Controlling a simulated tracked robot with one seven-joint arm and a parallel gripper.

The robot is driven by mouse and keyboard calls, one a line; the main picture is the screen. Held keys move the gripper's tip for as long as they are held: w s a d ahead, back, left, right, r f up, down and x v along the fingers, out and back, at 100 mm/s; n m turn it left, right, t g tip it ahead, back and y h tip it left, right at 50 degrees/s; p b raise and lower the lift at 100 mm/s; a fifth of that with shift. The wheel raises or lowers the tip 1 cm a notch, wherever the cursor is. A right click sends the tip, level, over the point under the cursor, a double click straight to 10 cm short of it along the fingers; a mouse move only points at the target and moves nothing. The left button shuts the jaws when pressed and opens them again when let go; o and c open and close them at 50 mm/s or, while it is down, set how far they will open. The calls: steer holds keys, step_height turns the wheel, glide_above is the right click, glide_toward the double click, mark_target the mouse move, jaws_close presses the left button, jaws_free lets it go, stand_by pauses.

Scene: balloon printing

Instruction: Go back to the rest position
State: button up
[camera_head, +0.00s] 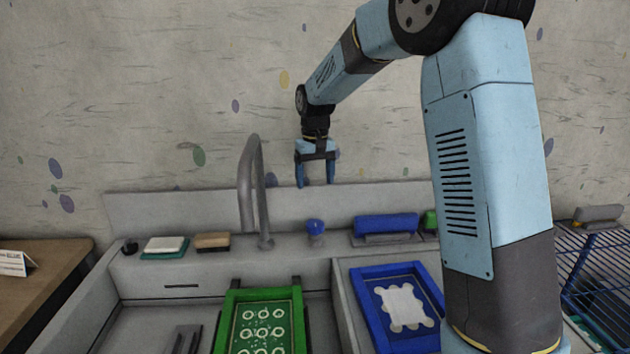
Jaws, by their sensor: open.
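My gripper (315,174) hangs from my blue arm near the middle of the view, with its two fingers pointing down. The fingers are apart and nothing is between them. It shows in front of the back panel, above the sink's rear ledge and right of the faucet. A green frame (229,308) with a pattern of white rings lies at the lower middle. A blue frame (364,302) with a white scalloped shape (404,306) inside stands to its right. My arm hides part of the area at the right.
A grey faucet (247,185) rises left of my gripper. The rear ledge holds a white-and-green block (164,245), a brown brush (212,241), a small blue knobbed item (315,228) and a blue roll (386,224). A wooden table (45,280) is at left, a blue wire rack (592,262) at right.

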steer(key=s+d+r+t, duration=0.1)
steer(key=s+d+r, duration=0.25)
steer(key=s, duration=0.25)
steer(key=s+d+r+m+t, duration=0.1)
steer(key=s+d+r, duration=0.25)
steer(key=s, duration=0.25)
steer(key=s+d+r+t, duration=0.1)
steer(key=s+d+r, duration=0.25)
steer(key=s, duration=0.25)
steer(key=s+d+m+t, duration=0.1)
steer(key=s+d, duration=0.1)
steer(key=s, duration=0.7)
steer(key=s+d+f+t, duration=0.1)
steer(key=s+d, duration=0.2)
steer(key=s, duration=0.6)
steer(key=shift+d+f+m+t, duration=0.2)
steer(key=shift+m+t, duration=0.1)
steer(key=shift+m, duration=0.1)
